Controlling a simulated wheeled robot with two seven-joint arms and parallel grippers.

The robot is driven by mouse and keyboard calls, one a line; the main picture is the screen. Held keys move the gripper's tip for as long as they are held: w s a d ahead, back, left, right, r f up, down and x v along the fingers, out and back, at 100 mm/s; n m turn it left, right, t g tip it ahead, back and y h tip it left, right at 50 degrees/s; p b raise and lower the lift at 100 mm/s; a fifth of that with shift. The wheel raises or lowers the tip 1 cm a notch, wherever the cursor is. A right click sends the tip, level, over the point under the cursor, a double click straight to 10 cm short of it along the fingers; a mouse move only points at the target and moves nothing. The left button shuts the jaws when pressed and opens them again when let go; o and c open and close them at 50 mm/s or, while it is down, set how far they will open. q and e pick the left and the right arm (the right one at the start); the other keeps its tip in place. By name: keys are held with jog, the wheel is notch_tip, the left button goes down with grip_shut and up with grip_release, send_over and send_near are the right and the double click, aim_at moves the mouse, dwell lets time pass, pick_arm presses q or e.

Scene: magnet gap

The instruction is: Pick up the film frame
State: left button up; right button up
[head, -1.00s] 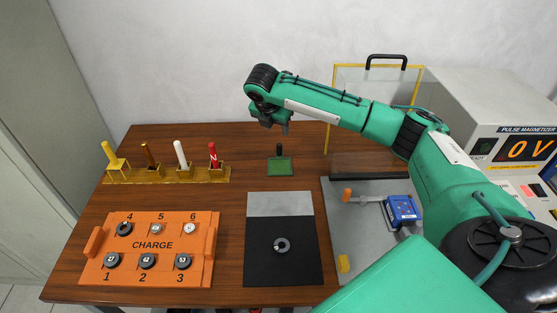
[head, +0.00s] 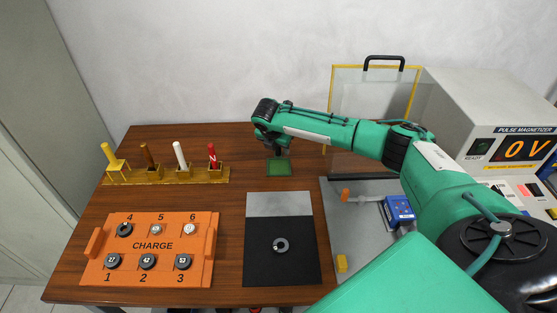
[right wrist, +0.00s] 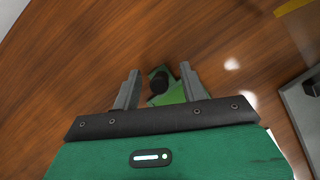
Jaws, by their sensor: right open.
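The film frame (head: 278,170) is a small green square plate with a dark upright handle, lying on the wooden table toward the back. In the right wrist view its green plate (right wrist: 175,95) and black round handle (right wrist: 158,80) show between the fingers. My right gripper (head: 278,154) is over the film frame and hides most of its handle in the head view. In the right wrist view the right gripper (right wrist: 160,71) is open, with one finger on each side of the handle. I cannot tell whether the fingers touch it. My left gripper is out of view.
A yellow rack (head: 180,174) with several coloured sticks stands to the left. In front are an orange CHARGE tray (head: 152,268) and a black and grey mat (head: 262,265) with a ring magnet (head: 281,245). The pulse magnetizer (head: 500,100) stands right, near a blue device (head: 400,210).

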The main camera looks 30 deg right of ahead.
grip_shut()
